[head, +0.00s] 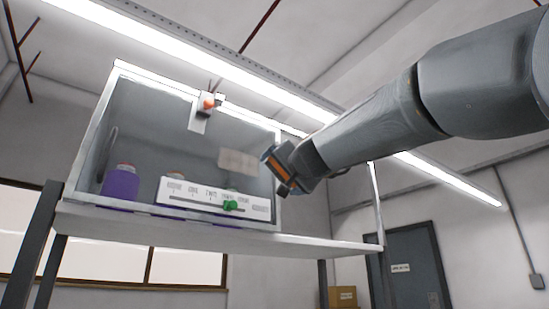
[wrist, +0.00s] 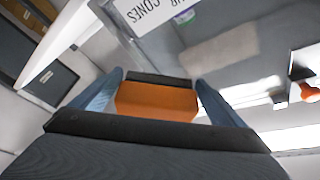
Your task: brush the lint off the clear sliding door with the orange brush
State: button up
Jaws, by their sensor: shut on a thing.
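The orange brush (head: 279,162) is in my gripper (head: 280,172), at the right side of the cabinet front in the head view. In the wrist view the brush's orange block (wrist: 157,100) sits between the two fingers of my gripper (wrist: 159,84), which is shut on it. The clear sliding door (head: 190,140) is the see-through front of a white-framed cabinet. A pale beige patch, seemingly the lint (head: 238,162), lies left of the brush; it also shows in the wrist view (wrist: 222,50). I cannot tell whether the brush touches the door.
An orange knob on a white bracket (head: 208,104) is at the cabinet's top edge. The white shelf (head: 300,243) carries the cabinet.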

jog(key=shift+y, duration=0.5)
jog(key=s+r, duration=0.1)
jog(key=r, duration=0.1)
jog(key=s+a+r, duration=0.1)
jog(key=shift+s+a+r, duration=0.2)
jog(key=shift+s+r, duration=0.15)
jog(key=shift+r, duration=0.05)
jog(key=shift+a, duration=0.1)
jog(key=w+a+p, duration=0.2)
jog(key=w+a, duration=0.1)
jog(key=w, duration=0.2)
jog(key=shift+s+a+f+p, duration=0.15)
jog(key=shift+s+a+p, duration=1.15)
jog(key=shift+a, duration=0.75)
jog(key=shift+s+a+f+p, duration=0.15)
jog(key=shift+s+a+p, duration=0.9)
jog(key=shift+s+a, duration=0.7)
jog(key=shift+s+a+f+p, duration=0.15)
jog(key=shift+s+a+p, duration=1)
jog(key=shift+a, duration=1.15)
jog(key=shift+w+a, duration=0.55)
jog(key=shift+w, duration=0.3)
